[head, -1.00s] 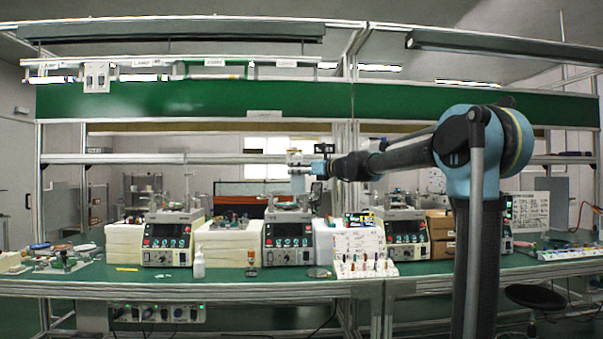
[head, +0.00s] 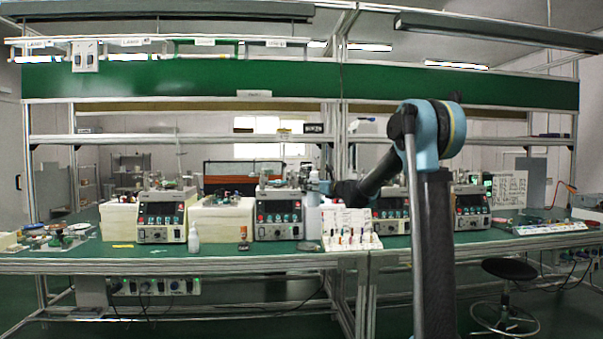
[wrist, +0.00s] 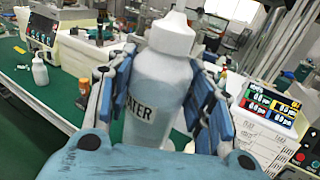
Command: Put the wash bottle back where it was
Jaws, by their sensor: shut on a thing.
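A white bottle (wrist: 152,100) with dark letters reading "ATER" stands between my gripper's blue pads, filling the middle of the wrist view. My gripper (wrist: 163,90) is shut on this bottle around its body. A second, smaller white bottle (head: 193,238) stands upright on the green bench between two units. It also shows in the wrist view (wrist: 39,71).
The green bench (head: 215,262) has a clear front strip. Control units (head: 278,216) alternate with white blocks (head: 222,218) along it. A small brown bottle (head: 243,238) and a dark round disc (head: 309,246) are near the front.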

